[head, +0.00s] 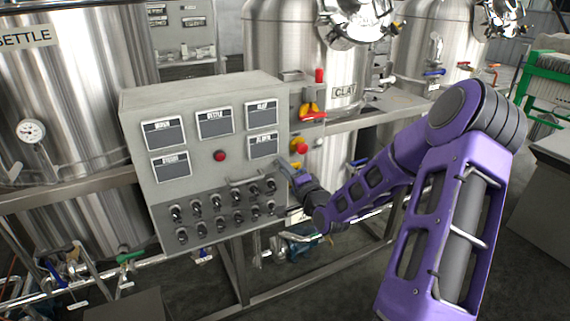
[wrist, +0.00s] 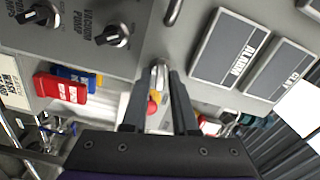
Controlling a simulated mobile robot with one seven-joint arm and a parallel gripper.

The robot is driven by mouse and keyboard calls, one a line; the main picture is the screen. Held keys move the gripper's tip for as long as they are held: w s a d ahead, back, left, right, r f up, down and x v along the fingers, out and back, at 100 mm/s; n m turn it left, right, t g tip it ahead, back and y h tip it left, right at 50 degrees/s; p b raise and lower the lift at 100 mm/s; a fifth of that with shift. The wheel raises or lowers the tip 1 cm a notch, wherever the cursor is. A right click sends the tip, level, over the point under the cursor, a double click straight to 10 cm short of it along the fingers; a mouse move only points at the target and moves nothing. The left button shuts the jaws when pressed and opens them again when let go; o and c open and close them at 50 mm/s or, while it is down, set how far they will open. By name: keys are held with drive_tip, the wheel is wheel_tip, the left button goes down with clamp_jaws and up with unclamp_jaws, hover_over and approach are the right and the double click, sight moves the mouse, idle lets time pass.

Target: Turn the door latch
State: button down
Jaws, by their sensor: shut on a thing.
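The door latch (wrist: 160,72) is a small silver metal piece at the edge of the grey control cabinet, seen in the wrist view between my fingertips. My gripper (wrist: 159,82) is shut on it, with one dark finger on each side. In the head view my gripper (head: 285,165) reaches the right edge of the control cabinet (head: 205,95) from the right. The latch itself is too small and covered to make out in the head view. The cabinet door looks closed.
The cabinet front carries several dark label panels, a red button (head: 220,155) and rows of black knobs (head: 225,205). Right of it are red and yellow switches (head: 312,111) and a pipe frame. Steel tanks (head: 60,90) stand behind. Bare floor shows at the lower right.

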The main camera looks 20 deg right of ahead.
drive_tip(key=shift+m+p, duration=0.3)
drive_tip(key=shift+m, duration=0.8)
drive_tip(key=c, duration=0.9)
unclamp_jaws()
drive_tip(key=shift+s+f, duration=0.1)
